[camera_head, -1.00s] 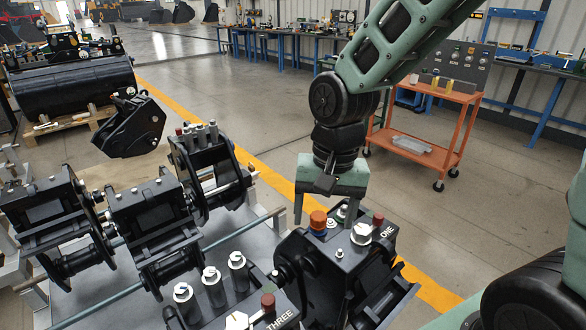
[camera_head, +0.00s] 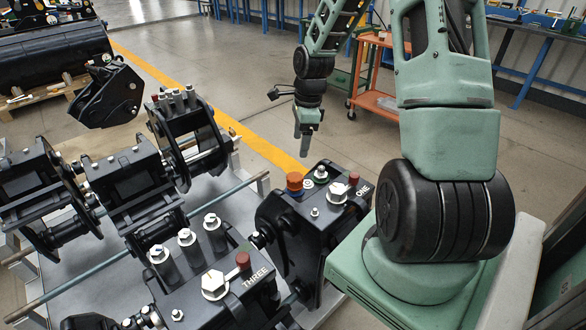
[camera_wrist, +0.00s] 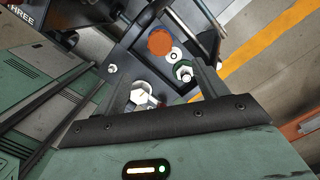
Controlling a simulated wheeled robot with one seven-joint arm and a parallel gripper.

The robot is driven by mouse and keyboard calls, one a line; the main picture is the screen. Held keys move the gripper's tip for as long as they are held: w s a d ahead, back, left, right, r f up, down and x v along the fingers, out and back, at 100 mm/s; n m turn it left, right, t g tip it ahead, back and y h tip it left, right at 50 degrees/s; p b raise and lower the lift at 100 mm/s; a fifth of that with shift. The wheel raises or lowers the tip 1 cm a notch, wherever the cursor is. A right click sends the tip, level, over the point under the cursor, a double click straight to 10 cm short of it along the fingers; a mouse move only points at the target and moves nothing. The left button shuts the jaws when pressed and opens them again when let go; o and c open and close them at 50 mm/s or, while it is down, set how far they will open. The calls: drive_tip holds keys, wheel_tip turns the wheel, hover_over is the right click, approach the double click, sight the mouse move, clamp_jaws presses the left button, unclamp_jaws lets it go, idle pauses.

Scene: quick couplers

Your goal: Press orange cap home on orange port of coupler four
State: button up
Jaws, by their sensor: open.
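An orange cap (camera_head: 294,181) sits upright at the back left of the top of the coupler labelled ONE (camera_head: 320,228). It also shows in the wrist view (camera_wrist: 160,41) as a round orange disc. My gripper (camera_head: 304,150) is open and empty, behind and above coupler ONE, apart from the cap. In the wrist view my gripper (camera_wrist: 166,72) has its two fingers spread on either side of the white fittings, with the cap beyond them. I can read the labels ONE and THREE only; I cannot tell which unit is coupler four or see its orange port.
Coupler THREE (camera_head: 205,300) stands at the front, with white-topped posts behind it. Black frames (camera_head: 130,190) stand on the grey table to the left. A red cap (camera_head: 353,179) and white nuts crowd coupler ONE's top. An orange cart (camera_head: 372,80) stands behind.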

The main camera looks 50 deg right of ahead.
sight(295, 176)
drive_tip(key=f, duration=0.4)
drive_tip(key=a+f, duration=0.1)
drive_tip(key=f, duration=0.4)
drive_tip(key=w+f, duration=0.1)
drive_tip(key=f, duration=0.4)
drive_tip(key=shift+a, duration=0.2)
drive_tip(key=c, duration=1.2)
drive_tip(key=shift+o, duration=0.2)
drive_tip(key=shift+r+p, duration=1.65)
drive_tip(key=shift+r, duration=0.55)
drive_tip(key=shift+r, duration=0.1)
drive_tip(key=shift+r+p, duration=1.75)
drive_tip(key=shift+r, duration=0.2)
drive_tip(key=shift+f, duration=0.1)
